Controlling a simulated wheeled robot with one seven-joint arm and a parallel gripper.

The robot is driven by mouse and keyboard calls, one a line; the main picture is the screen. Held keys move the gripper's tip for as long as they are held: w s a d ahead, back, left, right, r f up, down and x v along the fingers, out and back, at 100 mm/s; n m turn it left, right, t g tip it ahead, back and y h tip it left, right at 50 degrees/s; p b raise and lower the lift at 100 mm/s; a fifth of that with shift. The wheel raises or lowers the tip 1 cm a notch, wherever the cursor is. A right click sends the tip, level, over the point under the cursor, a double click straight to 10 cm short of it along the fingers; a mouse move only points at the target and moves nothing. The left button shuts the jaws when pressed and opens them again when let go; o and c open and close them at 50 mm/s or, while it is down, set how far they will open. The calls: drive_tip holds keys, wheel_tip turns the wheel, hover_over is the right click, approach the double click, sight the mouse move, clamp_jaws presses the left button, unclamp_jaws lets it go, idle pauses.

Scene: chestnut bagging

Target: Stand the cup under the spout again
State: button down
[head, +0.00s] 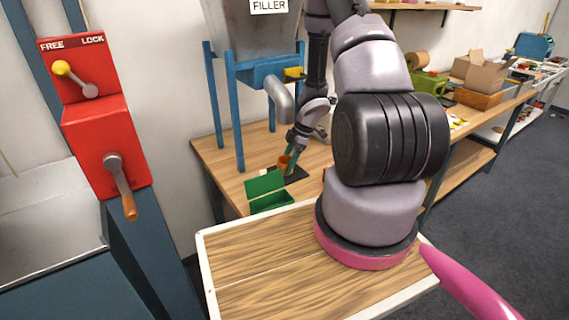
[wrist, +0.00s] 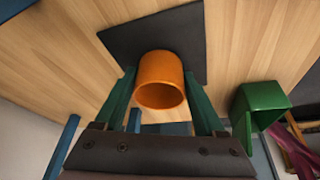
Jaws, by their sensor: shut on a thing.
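The orange cup (head: 285,163) is between the green fingers of my gripper (head: 289,158), in front of the filler. In the wrist view the orange cup (wrist: 160,75) is gripped between both fingers (wrist: 159,78), with its open mouth showing. The grey spout (head: 281,103) hangs from the filler above the cup in the head view. A dark mat (head: 296,177) lies on the bench at the cup; it also shows behind the cup in the wrist view (wrist: 182,30). I cannot tell whether the cup touches the mat.
A green open box (head: 270,202) stands at the bench's front edge, close to the cup; it also shows in the wrist view (wrist: 262,98). Blue filler legs (head: 232,125) flank the spout. A red lever panel (head: 105,150) is at the left. The bench (head: 218,150) left of the cup is clear.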

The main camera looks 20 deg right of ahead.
drive_tip(key=shift+f, duration=0.15)
unclamp_jaws()
drive_tip(key=v, duration=0.3)
drive_tip(key=shift+w, duration=0.1)
drive_tip(key=s+d, duration=0.1)
drive_tip(key=d, duration=0.3)
drive_tip(key=s+d, duration=0.1)
drive_tip(key=d, duration=0.6)
drive_tip(key=shift+s+d, duration=0.4)
